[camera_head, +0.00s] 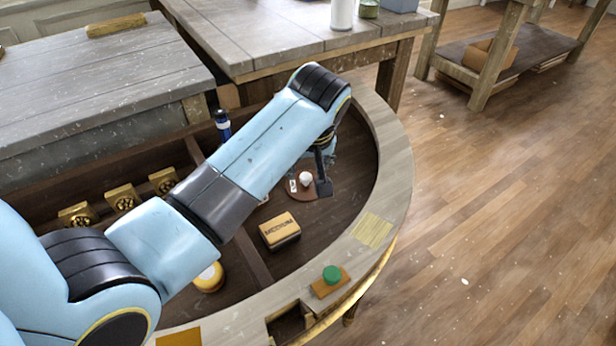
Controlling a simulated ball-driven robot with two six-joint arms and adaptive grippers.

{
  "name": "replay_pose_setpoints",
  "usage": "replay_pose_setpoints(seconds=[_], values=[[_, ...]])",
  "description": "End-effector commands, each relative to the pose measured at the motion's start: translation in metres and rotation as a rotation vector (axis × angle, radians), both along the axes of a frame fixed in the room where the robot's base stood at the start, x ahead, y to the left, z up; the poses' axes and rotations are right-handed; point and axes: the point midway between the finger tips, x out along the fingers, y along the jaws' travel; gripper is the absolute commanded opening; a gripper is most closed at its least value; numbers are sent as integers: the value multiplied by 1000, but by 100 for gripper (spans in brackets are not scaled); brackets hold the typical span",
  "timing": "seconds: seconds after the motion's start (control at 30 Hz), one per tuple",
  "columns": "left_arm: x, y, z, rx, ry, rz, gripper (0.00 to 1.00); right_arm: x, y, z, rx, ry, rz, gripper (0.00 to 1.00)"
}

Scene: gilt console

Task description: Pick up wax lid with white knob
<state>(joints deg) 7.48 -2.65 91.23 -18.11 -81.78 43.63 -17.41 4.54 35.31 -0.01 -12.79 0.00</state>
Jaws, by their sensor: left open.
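The wax lid (312,193) is a flat reddish-brown disc lying on the dark floor of the curved console, in the upper right of its well. Its round white knob (305,179) stands up near the middle. My left gripper (309,185) reaches down over the lid, and it is open. One dark finger shows just right of the knob, and a small pale pad with dark marks shows left of it. I cannot tell whether the fingers touch the knob. My forearm hides part of the area behind. My right gripper is not in view.
A MEDIUM box (280,231) sits left of the lid, near a wooden divider (254,258). A yellow-and-white round item (209,278) lies nearer. A green knob on an orange plate (332,274) and a yellow pad (374,231) rest on the console rim (398,165). A blue bottle (222,124) stands behind.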

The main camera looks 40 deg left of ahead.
Motion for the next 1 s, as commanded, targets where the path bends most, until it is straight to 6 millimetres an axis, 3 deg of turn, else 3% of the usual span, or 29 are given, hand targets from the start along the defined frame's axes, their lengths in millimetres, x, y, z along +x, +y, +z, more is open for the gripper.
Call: replay_pose_setpoints(seconds=[0.17, 0.5, 0.8, 1.0], values=[[5, 6, -18, 1, 0, 0, 52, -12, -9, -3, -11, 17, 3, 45], [20, 20, -59, 2, 0, -1, 52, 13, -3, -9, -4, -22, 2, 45], [22, 21, -65, 0, -1, 0, 52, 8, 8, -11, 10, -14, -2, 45], [22, 21, -65, -1, -1, 0, 28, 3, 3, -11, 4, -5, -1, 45]])
